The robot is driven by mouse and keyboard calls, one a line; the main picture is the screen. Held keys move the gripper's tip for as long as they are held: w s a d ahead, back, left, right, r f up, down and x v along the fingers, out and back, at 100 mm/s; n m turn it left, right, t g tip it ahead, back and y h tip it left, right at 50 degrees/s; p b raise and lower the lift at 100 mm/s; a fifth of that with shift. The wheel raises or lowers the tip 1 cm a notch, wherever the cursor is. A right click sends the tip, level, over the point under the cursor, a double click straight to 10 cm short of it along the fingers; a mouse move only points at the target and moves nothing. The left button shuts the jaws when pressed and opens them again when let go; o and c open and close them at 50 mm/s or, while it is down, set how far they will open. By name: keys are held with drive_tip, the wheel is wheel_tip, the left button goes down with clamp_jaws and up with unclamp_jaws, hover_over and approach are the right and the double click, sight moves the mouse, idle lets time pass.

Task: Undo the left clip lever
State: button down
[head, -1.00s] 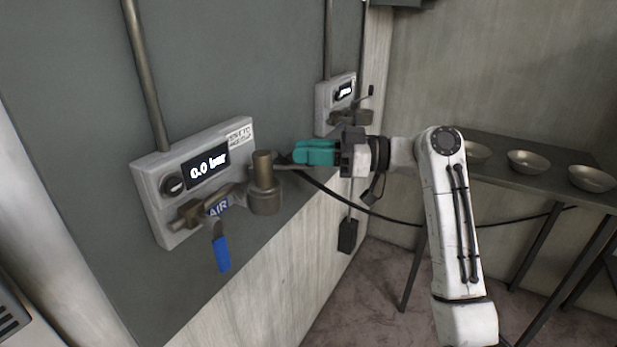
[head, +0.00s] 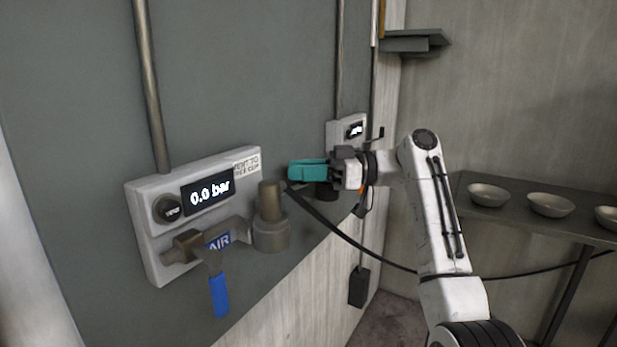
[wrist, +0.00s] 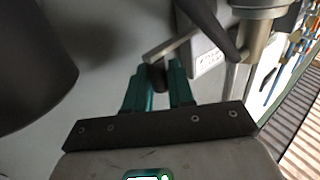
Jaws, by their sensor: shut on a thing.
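The left fitting (head: 270,230) is a brass-coloured coupling beside the left air panel (head: 245,165). My gripper (head: 290,170) has teal fingers and is up and right of this coupling in the head view. In the wrist view my gripper (wrist: 158,70) is shut on a small dark end piece by a thin grey bar, which looks like the clip lever (wrist: 176,45). The bar runs up and right toward a metal fitting (wrist: 258,8). In the head view my fingers hide the held piece, so I cannot tell the lever's angle.
A blue-handled valve (head: 219,295) hangs under the left panel, whose display reads 0.0 bar. A black hose (head: 335,230) sags beneath my gripper. A second panel (head: 340,132) is farther along the wall. Bowls (head: 550,204) stand on a table (head: 515,220) at right.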

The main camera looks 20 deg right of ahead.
drive_tip(key=shift+w+a, duration=0.15)
drive_tip(key=shift+w, duration=0.15)
idle(0.4)
drive_tip(key=c, duration=1.1)
unclamp_jaws()
drive_tip(key=v, duration=1)
drive_tip(key=shift+d, duration=0.35)
drive_tip(key=shift+s, duration=0.1)
